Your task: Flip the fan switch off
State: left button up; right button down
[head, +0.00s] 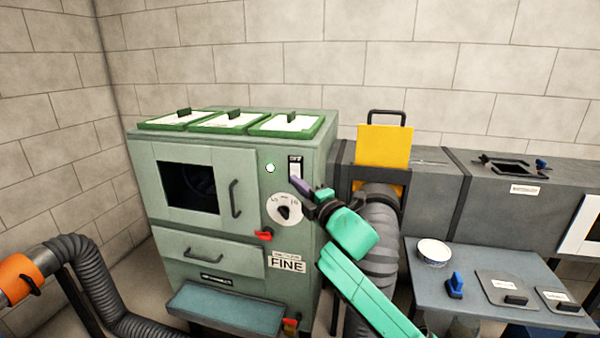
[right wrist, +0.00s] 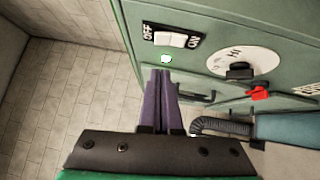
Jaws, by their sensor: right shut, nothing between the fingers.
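The fan switch (head: 295,165) is a small black plate with a white rocker on the front of the green cabinet (head: 245,170), at its upper right. In the right wrist view the switch (right wrist: 172,39) reads OFF at its left end and ON at its right. I cannot tell which way the rocker is tipped. A pale green lamp (head: 270,168) glows beside it. My right gripper (head: 294,182) is shut and empty, its purple fingertips just below the switch in the head view. The fingertips (right wrist: 160,73) look apart from the switch in the wrist view. My left gripper is out of view.
Below the switch are a LO-HI dial (head: 284,208) and a red knob (head: 264,235). A yellow plate (head: 384,146) stands in the grey duct at right, above a ribbed hose (head: 377,240). A side table (head: 470,265) holds a white bowl (head: 433,252) and a blue-handled item (head: 455,284).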

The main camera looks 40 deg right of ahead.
aim_at(292, 167)
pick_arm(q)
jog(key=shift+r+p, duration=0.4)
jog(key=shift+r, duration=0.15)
pick_arm(e)
jog(key=shift+w+d+r, duration=0.15)
jog(key=shift+w+d, duration=0.65)
jog(key=shift+d, duration=0.05)
jog(key=shift+w+d+r, duration=0.1)
jog(key=shift+w+d, duration=0.65)
jog(key=shift+d, duration=0.05)
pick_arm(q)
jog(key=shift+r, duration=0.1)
pick_arm(e)
jog(key=shift+r, duration=0.1)
